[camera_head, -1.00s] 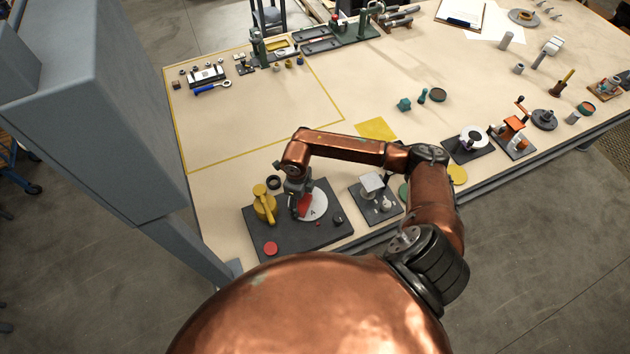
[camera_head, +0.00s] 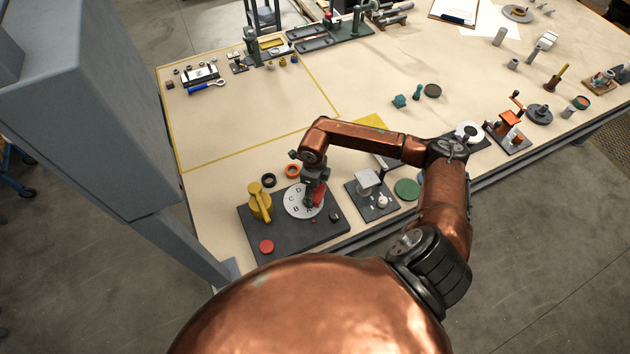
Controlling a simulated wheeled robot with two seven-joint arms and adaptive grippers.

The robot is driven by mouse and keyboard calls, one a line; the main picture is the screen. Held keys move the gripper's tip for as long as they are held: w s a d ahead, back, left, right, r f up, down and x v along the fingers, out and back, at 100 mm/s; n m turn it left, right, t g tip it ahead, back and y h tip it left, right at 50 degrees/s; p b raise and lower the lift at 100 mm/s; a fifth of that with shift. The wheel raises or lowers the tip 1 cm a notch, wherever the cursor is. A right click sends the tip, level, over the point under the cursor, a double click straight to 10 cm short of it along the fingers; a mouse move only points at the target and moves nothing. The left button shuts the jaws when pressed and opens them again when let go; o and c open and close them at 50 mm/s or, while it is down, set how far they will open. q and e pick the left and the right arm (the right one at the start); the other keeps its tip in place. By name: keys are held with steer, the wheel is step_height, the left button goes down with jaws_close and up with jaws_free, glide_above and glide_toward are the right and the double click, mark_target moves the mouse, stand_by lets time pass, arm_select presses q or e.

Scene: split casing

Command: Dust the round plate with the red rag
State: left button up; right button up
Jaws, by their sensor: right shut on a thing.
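The round plate (camera_head: 294,201) is a pale disc with dark letters, B, C and D showing. It sits on a dark grey base board (camera_head: 285,236) near the table's front edge. My right gripper (camera_head: 315,199) is over the right side of the plate, pointing down. It is shut on the red rag (camera_head: 318,195), which shows at the plate's right edge. The fingertips are small and partly hidden, and I cannot tell whether the rag touches the plate. My left gripper is not in view.
On the same board are a yellow lever part (camera_head: 260,203), a red button (camera_head: 266,246) and a small dark knob (camera_head: 334,216). A black ring (camera_head: 268,180) and an orange ring (camera_head: 292,171) lie behind. A second dark fixture (camera_head: 372,202) stands close on the right. The yellow-outlined area is mostly clear.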

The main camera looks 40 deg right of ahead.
step_height(320, 180, up, 2)
steer(key=shift+w+r, duration=0.1)
steer(key=shift+r, duration=0.1)
steer(key=shift+a+r+p, duration=0.15)
steer(key=shift+r+p, duration=1.55)
steer(key=shift+r, duration=1.25)
